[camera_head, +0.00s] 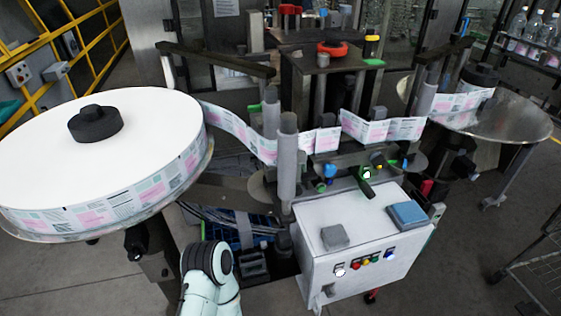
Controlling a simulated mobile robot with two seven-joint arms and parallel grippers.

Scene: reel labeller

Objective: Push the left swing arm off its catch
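A dark bar (215,58), which looks like the left swing arm, runs from an upright post at the upper left toward the middle of the machine. It sits above and behind the label web. Its catch cannot be made out. A pale, bent link of one of my arms shows at the bottom, left of the white control box, well below and apart from the bar. Neither of my grippers can be made out in the head view.
A large white label reel (45,140) fills the left side. Its printed web (235,130) passes grey rollers (287,165) to a metal disc (510,118) at right. A white control box (345,235) with buttons stands in front. A yellow rail (60,35) is at upper left.

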